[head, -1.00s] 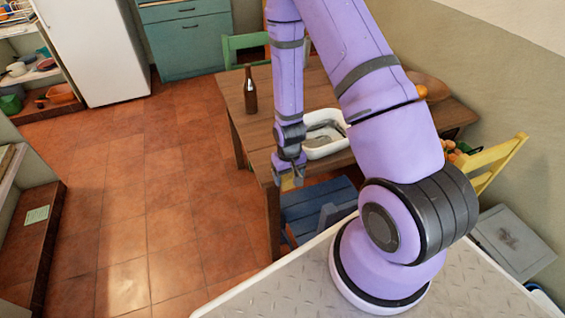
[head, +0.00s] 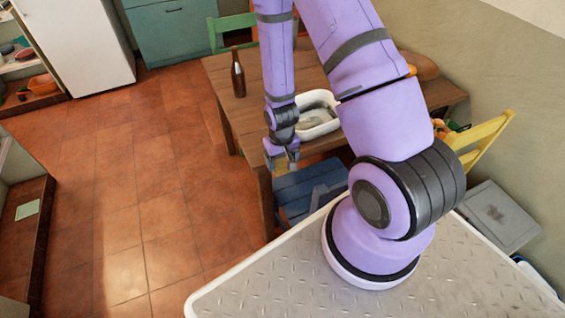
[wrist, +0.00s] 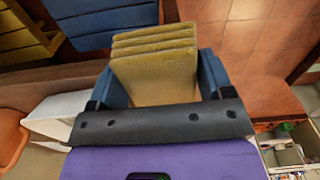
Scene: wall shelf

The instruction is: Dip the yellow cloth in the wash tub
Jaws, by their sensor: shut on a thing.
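My gripper (head: 281,163) is at the table's near left corner in the head view. It is shut on the yellow cloth (wrist: 156,75), which shows as folded layers between the two blue fingers in the wrist view. In the head view only a small yellow patch of the cloth shows. The wash tub (head: 336,125) is a white basin on the wooden table, to the right of and beyond my gripper. Its inside looks greyish, and my arm hides part of it. A white edge, likely the tub (wrist: 48,118), shows at the left in the wrist view.
A brown bottle (head: 238,75) stands on the table (head: 218,72), left of the tub. A blue chair (head: 312,185) is at the table's near side, a yellow chair (head: 483,140) at the right, a green chair (head: 228,28) behind. The tiled floor at left is clear.

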